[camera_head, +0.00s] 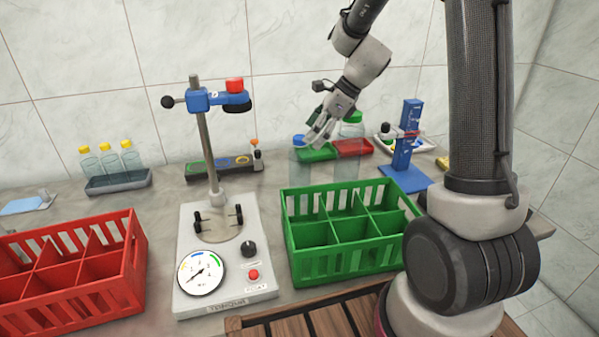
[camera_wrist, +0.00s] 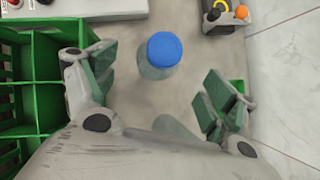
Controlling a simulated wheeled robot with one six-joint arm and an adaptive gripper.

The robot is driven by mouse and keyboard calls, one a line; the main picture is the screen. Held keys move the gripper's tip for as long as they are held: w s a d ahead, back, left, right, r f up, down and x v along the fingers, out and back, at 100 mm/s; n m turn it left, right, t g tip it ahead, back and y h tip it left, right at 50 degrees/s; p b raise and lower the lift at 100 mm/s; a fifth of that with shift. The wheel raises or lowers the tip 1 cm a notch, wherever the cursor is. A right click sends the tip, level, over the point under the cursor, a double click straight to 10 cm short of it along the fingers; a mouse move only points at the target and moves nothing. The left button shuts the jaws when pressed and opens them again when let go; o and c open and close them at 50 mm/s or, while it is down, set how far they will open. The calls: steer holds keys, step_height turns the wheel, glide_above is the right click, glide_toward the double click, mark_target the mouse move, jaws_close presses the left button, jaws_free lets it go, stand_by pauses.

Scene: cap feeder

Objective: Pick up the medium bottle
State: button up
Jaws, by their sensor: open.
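A clear bottle with a blue cap, which looks like the medium bottle (camera_head: 299,143), stands behind the green crate. It also shows in the wrist view (camera_wrist: 162,52), upright just ahead of and between the fingers. My gripper (camera_head: 317,134) is open and empty, above and beside the blue cap. In the wrist view my gripper (camera_wrist: 160,80) has its green-padded fingers spread wide, one on each side, with no visible contact on the bottle.
The green divided crate (camera_head: 335,225) is in front of the bottles. A gauge stand with a clamp post (camera_head: 226,250) is left of it, then a red crate (camera_head: 75,270). Small yellow-capped bottles (camera_head: 109,160) stand in a tray. A blue stand (camera_head: 405,150) is at right.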

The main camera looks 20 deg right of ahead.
mark_target(300, 153)
steer(key=x, duration=0.8)
steer(key=shift+s+f, duration=0.15)
jaws_close()
